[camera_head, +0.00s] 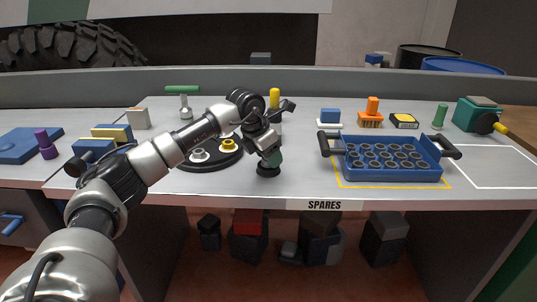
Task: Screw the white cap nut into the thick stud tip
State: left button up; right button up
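My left arm reaches in from the left, and its gripper (270,157) points down near the front middle of the bench. Its fingers are small and dark here, so I cannot tell whether they are open or shut. A dark, round-footed piece (268,172) stands right below the fingers; whether they touch it is unclear. A whitish nut-like piece (199,155) sits on a black round tray (210,163), beside a yellow one (228,145). My arm partly hides the tray. I cannot clearly make out the thick stud tip. My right gripper is not in view.
A blue crate (393,172) with round sockets and two dark handles stands to the right inside a yellow outline. Behind are a green T-handle tool (183,100), an orange block (371,112) and a green machine (478,115). The bench front between tray and crate is mostly clear.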

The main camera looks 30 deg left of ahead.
pick_arm(q)
jog(key=c, duration=0.5)
jog(key=m+h, duration=0.1)
jog(key=m, duration=0.1)
jog(key=m+g, duration=0.1)
jog(key=m, duration=0.2)
jog(key=shift+h, duration=0.4)
jog(key=o, duration=0.3)
jog(key=shift+m, duration=0.5)
jog(key=o, duration=0.5)
jog(key=shift+g, duration=0.3)
jog(key=v, duration=1.2)
